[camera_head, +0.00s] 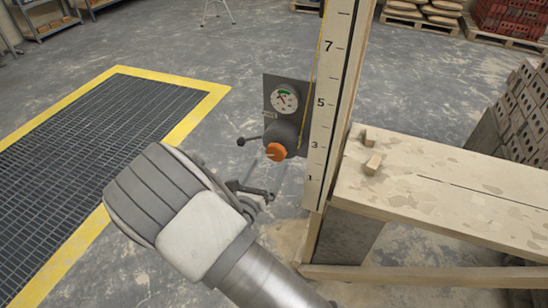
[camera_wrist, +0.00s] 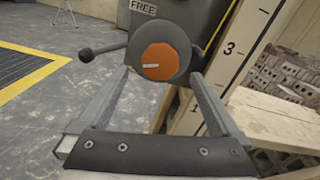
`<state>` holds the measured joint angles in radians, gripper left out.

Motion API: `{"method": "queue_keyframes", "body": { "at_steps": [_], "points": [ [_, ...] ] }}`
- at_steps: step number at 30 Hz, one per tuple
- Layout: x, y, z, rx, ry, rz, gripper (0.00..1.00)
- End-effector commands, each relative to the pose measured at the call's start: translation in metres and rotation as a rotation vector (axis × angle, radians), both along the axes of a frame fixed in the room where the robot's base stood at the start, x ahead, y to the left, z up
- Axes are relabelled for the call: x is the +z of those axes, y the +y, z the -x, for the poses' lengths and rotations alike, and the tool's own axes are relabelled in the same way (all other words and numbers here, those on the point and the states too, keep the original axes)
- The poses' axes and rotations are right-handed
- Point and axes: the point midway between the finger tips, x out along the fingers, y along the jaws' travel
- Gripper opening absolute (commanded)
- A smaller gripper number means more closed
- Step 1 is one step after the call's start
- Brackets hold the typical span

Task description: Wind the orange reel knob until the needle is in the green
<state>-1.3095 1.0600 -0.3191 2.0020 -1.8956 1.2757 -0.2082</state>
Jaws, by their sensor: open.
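The orange reel knob (camera_head: 276,151) sticks out of a dark round reel below a dial gauge (camera_head: 284,99) on a grey plate. The dial has a white face with a green band at its top; the needle points toward the upper left, and I cannot tell exactly where it stands against the green. In the wrist view the knob (camera_wrist: 160,62) faces me at the upper middle, on the dark reel (camera_wrist: 160,45). My gripper (camera_wrist: 158,75) is open, its fingers on either side below and around the knob's line, apart from it. The gauge is outside the wrist view.
A black-knobbed lever (camera_head: 241,141) sticks out left of the reel. A numbered white post (camera_head: 335,100) stands just right of it. A splattered wooden bench (camera_head: 430,185) with small wood blocks is further right. Open floor lies to the left, by a yellow-edged grate (camera_head: 90,140).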

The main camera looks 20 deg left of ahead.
Motion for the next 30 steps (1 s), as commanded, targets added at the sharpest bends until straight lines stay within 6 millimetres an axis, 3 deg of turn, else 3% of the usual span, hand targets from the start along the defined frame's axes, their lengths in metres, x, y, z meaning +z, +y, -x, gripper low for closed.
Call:
{"method": "queue_keyframes", "body": {
  "at_steps": [3,9,21,30],
  "points": [
    [-0.001,-0.003,-0.024,-0.004,-0.001,-0.001,1.00],
    [-0.001,-0.004,-0.048,-0.002,-0.001,0.000,1.00],
    [0.000,-0.004,-0.055,0.000,0.000,0.000,1.00],
    [0.000,-0.004,-0.055,0.000,0.000,0.000,0.46]
  ]
}}
